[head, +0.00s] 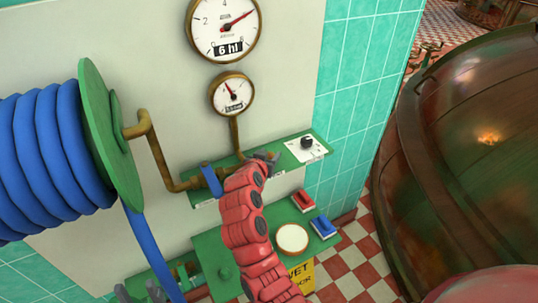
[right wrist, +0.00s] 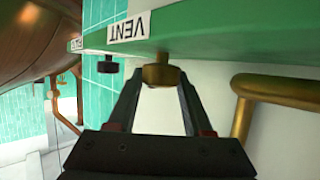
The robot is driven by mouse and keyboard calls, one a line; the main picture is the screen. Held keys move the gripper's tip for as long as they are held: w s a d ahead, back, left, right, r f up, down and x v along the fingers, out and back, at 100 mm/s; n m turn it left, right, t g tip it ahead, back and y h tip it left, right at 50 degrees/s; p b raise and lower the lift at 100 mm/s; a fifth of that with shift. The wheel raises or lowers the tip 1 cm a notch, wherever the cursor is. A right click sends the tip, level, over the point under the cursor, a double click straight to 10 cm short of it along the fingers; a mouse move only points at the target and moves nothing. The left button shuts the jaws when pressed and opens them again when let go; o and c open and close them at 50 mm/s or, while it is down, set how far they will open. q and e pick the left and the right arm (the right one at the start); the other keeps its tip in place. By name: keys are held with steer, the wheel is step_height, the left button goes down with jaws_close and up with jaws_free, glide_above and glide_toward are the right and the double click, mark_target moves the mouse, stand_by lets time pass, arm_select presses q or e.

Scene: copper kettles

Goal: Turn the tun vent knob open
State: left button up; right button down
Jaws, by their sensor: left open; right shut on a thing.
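The vent knob (right wrist: 160,74) is a small brass knob under the edge of a green panel, beside a white label (right wrist: 128,27) reading VENT, upside down in the right wrist view. My right gripper (right wrist: 158,82) is shut on this knob, one finger on each side. In the head view my right gripper (head: 265,160) is at the green panel (head: 284,158), and hides the knob there.
A black knob (head: 306,143) sits to the right on the panel. A blue lever (head: 210,180) and brass pipe (head: 158,158) are close on the left, below two gauges (head: 233,94). A blue hose reel (head: 108,140) stands left, a copper kettle (head: 470,150) right.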

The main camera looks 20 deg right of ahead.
steer(key=shift+d+r+n+t+y+p, duration=0.1)
steer(key=shift+n+t+y+p, duration=0.25)
steer(key=shift+n+y+p, duration=0.55)
steer(key=shift+d+r+n+t+y+p, duration=0.1)
steer(key=shift+n+t+y+p, duration=0.25)
steer(key=shift+n+y+p, duration=0.55)
steer(key=shift+f+n+y+p, duration=0.1)
steer(key=shift+n+y+p, duration=0.2)
steer(key=shift+y+p, duration=0.2)
steer(key=shift+f+n+y, duration=0.15)
steer(key=shift+n+y, duration=0.35)
steer(key=shift+y, duration=0.1)
steer(key=shift+f+n+y+b, duration=0.1)
steer(key=shift+n+y+b, duration=0.3)
steer(key=shift+y, duration=0.1)
steer(key=n+y+b, duration=0.5)
steer(key=b, duration=0.5)
steer(key=shift+a+f+y, duration=0.1)
steer(key=shift+f+y, duration=0.05)
steer(key=shift+y, duration=0.25)
steer(key=shift+n+g+y+b, duration=0.3)
steer(key=shift+n+g+b, duration=0.15)
steer(key=shift+b, duration=0.25)
steer(key=shift+a+r, duration=0.1)
steer(key=shift+r, duration=0.15)
